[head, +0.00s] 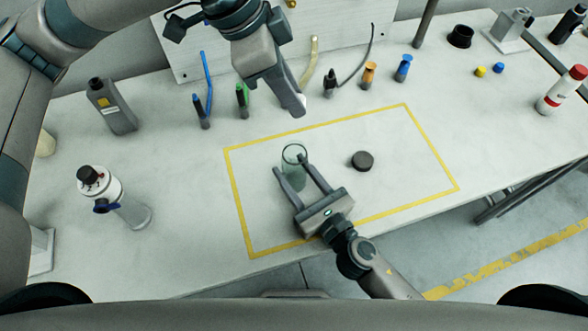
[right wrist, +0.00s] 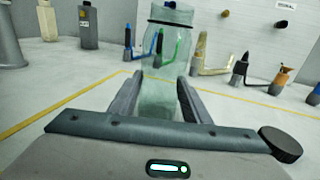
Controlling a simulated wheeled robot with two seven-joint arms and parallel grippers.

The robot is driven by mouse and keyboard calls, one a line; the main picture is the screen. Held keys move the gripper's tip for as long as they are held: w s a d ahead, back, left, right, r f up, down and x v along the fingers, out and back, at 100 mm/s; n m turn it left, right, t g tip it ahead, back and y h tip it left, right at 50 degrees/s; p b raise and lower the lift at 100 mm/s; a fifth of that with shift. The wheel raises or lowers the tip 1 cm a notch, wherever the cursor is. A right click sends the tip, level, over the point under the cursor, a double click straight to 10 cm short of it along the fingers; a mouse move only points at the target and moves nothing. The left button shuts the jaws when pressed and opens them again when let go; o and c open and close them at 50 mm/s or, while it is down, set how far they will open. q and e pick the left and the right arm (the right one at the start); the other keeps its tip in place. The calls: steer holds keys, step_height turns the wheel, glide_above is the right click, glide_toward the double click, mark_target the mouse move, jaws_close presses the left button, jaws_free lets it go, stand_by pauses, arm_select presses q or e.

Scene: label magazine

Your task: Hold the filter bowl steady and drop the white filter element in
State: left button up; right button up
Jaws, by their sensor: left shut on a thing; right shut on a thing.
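The clear, greenish filter bowl (head: 294,150) stands upright inside the yellow outline on the bench. It also shows in the right wrist view (right wrist: 168,45), with a dark ring near its top. My right gripper (head: 290,164) is shut on the bowl, one finger on each side. My left gripper (head: 298,106) is above and behind the bowl, apart from it, pointing down. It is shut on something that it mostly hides. The white filter element does not show clearly; it is likely what the left gripper holds.
A dark round cap (head: 362,161) lies right of the bowl. Blue (head: 203,112) and green (head: 242,100) pieces, among several small parts, line the back.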

arm_select(q)
step_height(320, 180, down, 9)
steer(key=shift+f, duration=0.2)
stand_by(1.1)
steer(key=o, duration=1.1)
steer(key=shift+r, duration=0.1)
steer(key=v, duration=1.1)
steer(key=shift+a+r, duration=0.25)
steer(key=shift+r, duration=0.1)
arm_select(e)
steer(key=o, duration=1.2)
arm_select(q)
steer(key=shift+s, duration=0.1)
